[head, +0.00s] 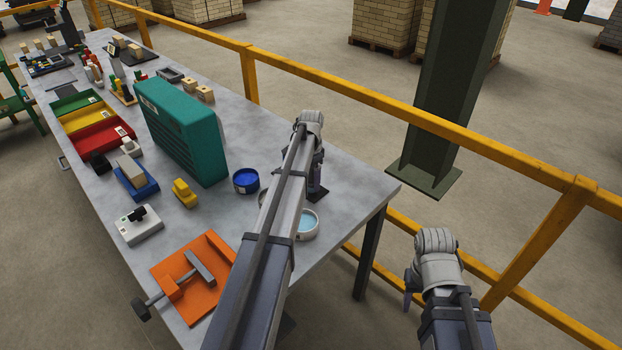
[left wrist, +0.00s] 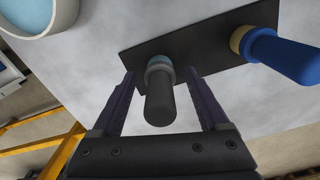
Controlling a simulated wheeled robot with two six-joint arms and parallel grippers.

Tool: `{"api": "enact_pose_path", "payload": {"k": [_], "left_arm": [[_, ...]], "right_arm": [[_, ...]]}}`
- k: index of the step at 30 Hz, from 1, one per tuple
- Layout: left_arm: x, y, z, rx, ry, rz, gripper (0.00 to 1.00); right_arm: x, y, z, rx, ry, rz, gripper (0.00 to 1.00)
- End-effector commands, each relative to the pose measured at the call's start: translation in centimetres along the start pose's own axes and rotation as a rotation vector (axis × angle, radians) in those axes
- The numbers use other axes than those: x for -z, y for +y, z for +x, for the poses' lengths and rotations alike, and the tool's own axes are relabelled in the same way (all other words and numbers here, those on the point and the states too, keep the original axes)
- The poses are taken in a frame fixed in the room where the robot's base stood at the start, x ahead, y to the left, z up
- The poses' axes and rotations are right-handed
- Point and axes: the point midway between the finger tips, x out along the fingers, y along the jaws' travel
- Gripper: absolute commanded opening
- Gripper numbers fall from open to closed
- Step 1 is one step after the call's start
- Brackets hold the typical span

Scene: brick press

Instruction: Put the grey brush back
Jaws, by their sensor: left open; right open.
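The grey brush (left wrist: 160,98), a dark grey handle with a lighter collar, stands on a black plate (left wrist: 215,57) in the left wrist view. My left gripper (left wrist: 160,76) is open with one finger on each side of the handle, not closed on it. A blue-handled brush (left wrist: 285,58) with a tan collar stands on the same plate to the right. In the head view my left gripper (head: 315,178) is over the table's right end, and its arm hides much of the brushes. My right gripper (head: 411,288) is open, off the table's right end.
A white dish with light blue contents (head: 304,224) and a blue tub (head: 246,181) are near my left arm. A teal cabinet (head: 183,133) and an orange fixture (head: 192,276) stand on the table (head: 222,218). A yellow railing (head: 420,117) runs behind.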

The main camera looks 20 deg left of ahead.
Motion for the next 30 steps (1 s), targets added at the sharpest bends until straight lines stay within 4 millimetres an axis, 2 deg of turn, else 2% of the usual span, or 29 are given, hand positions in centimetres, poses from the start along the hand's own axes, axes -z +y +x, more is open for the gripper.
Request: {"api": "enact_pose_path", "payload": {"k": [8, 24, 30], "left_arm": [[0.0, 0.0, -2.6, 0.0, 0.0, 0.0, 0.77], [0.0, 0.0, -10.7, 0.0, 0.0, 0.0, 0.77], [0.0, 0.0, -12.1, 0.0, 0.0, 0.0, 0.77]], "right_arm": [[-0.1, 0.2, -2.6, 0.0, 0.0, 0.0, 0.5], [-0.6, 1.0, -10.6, 0.0, 0.0, -0.002, 0.5], [-0.7, 1.1, -12.1, 0.0, 0.0, -0.002, 0.5]]}}
